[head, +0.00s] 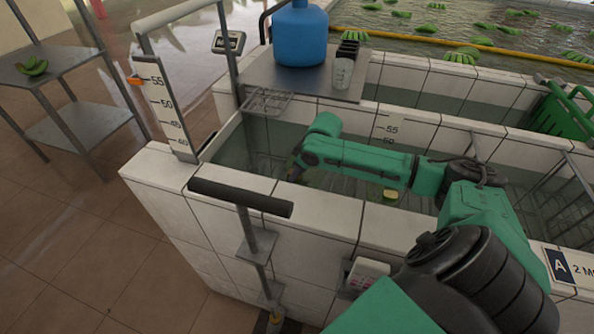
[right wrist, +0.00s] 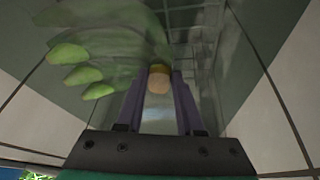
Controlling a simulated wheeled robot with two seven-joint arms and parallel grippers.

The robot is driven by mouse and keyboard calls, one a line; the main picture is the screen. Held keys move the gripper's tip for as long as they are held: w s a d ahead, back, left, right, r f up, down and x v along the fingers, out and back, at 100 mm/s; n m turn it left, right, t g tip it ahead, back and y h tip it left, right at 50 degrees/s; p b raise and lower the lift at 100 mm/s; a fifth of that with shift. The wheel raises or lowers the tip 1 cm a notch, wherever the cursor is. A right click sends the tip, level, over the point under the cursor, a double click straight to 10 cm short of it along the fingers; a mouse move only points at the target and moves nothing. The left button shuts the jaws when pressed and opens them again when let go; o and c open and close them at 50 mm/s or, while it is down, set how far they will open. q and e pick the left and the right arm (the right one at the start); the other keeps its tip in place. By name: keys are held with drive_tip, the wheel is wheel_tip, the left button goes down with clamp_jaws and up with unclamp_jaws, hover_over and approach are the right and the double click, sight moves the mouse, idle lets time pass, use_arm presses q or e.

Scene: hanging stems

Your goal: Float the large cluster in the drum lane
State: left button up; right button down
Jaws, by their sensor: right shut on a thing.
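My right gripper (head: 293,174) reaches down into the left end of the near tiled water lane (head: 262,140), at the blue drum's end. In the right wrist view its fingers (right wrist: 158,92) are shut on the tan crown of a green banana cluster (right wrist: 70,77). The cluster's fingers fan out to the left, pale and blurred, seemingly in the water. In the head view the cluster is mostly hidden by the arm and the lane wall. The blue drum (head: 300,36) stands on a grey shelf across the tank's far side. My left gripper is not in view.
A small yellowish piece (head: 390,196) lies in the lane right of my gripper. A black-topped handle (head: 240,197) stands before the near wall. Several clusters float in the far pool.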

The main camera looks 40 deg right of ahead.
drive_tip(key=shift+f, duration=0.9)
drive_tip(key=shift+c, duration=2.3)
unclamp_jaws()
drive_tip(key=shift+s+f, duration=0.15)
drive_tip(key=w+r+p+v, duration=0.1)
drive_tip(key=w+p+v, duration=0.2)
drive_tip(key=p+v, duration=0.8)
drive_tip(key=w+a+r+p+v, duration=0.1)
drive_tip(key=w+p+v, duration=0.2)
drive_tip(key=p+v, duration=0.8)
drive_tip(key=v, duration=0.9)
drive_tip(key=shift+a+r+p, duration=0.25)
drive_tip(key=shift+r+p, duration=0.1)
drive_tip(key=shift+p, duration=0.05)
drive_tip(key=shift+w, duration=0.2)
